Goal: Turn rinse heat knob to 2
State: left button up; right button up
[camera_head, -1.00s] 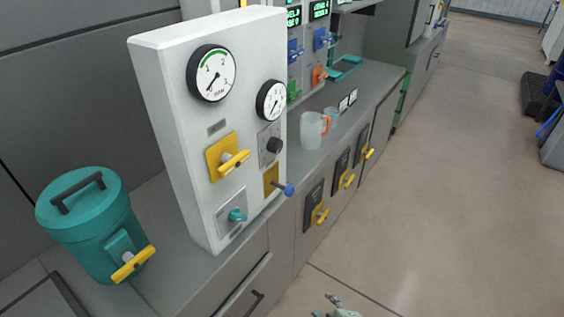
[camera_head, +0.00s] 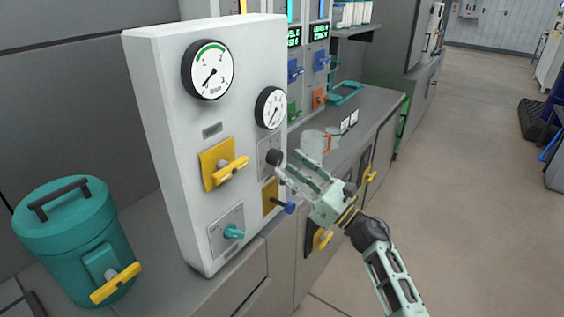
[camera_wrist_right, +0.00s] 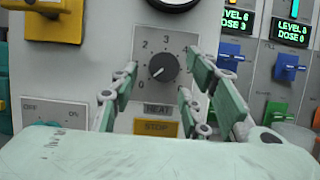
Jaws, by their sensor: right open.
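The black heat knob (camera_head: 273,157) sits on a grey plate on the front of the white panel (camera_head: 157,120). In the wrist view the knob (camera_wrist_right: 164,67) shows above a HEAT label (camera_wrist_right: 158,109). Its white pointer line is toward the lower left, near the 0; the 2 is at its upper left. My right gripper (camera_head: 290,168) is open, its fingers toward the knob. In the wrist view the fingers stand to the left and right of the knob; contact cannot be told. My left gripper is not in view.
Below the knob is a yellow STOP plate (camera_wrist_right: 156,127) with a blue-ended lever (camera_head: 290,207). A yellow handle (camera_head: 230,169) and a teal knob (camera_head: 233,231) are to the left. A clear cup (camera_head: 313,146) stands on the counter behind my gripper. Two round gauges are above.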

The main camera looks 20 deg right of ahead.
aim_at(275, 157)
jog(key=shift+x, duration=1.5)
jog(key=shift+c, duration=0.5)
jog(key=shift+f+p, duration=0.15)
jog(key=shift+p, duration=0.15)
jog(key=c, duration=0.9)
